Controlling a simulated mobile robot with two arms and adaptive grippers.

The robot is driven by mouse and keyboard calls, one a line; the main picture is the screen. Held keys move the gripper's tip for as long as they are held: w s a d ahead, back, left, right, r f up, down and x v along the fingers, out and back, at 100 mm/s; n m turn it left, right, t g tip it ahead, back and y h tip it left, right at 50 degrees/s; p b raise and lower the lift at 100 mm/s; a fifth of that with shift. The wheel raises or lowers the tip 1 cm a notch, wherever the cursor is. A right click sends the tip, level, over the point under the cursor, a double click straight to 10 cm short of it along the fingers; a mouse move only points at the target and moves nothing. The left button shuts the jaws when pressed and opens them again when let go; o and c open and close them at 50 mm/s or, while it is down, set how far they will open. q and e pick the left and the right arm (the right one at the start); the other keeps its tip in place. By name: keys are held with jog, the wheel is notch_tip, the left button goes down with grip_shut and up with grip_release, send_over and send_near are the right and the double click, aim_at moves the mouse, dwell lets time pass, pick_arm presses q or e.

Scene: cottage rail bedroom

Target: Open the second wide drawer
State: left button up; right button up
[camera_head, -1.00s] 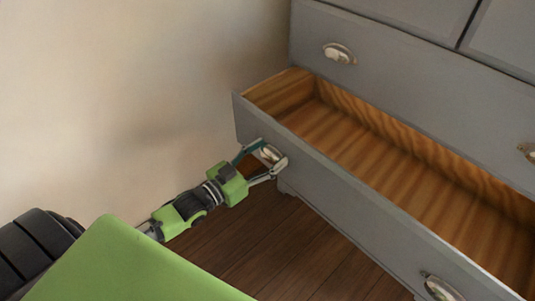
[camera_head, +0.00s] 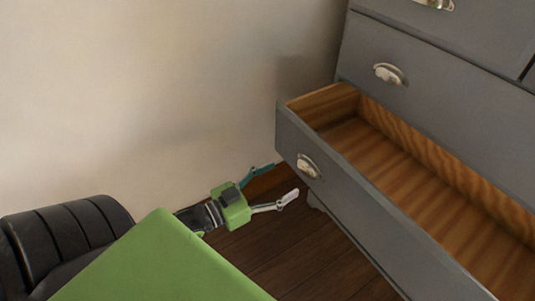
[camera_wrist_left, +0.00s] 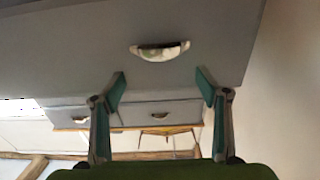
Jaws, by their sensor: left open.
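A wide drawer (camera_head: 370,212) at the bottom of the grey dresser is pulled well out, showing an empty wooden inside. Its metal cup handle (camera_head: 308,165) is on the left part of the front. The closed wide drawer (camera_head: 440,75) above it has a similar handle (camera_head: 388,73). My left gripper (camera_head: 284,180) is open and empty, just left of and apart from the pulled-out drawer's handle. In the left wrist view a cup handle (camera_wrist_left: 160,51) lies ahead, beyond the two spread fingers (camera_wrist_left: 160,82). My right gripper is not in view.
A pale wall (camera_head: 150,90) runs along the left, close behind my left gripper. The dark wooden floor (camera_head: 290,248) is clear below the drawer. The wrist view shows another handled piece of furniture (camera_wrist_left: 135,113) farther off.

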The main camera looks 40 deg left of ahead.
pick_arm(q)
jog(key=shift+v, duration=1.7)
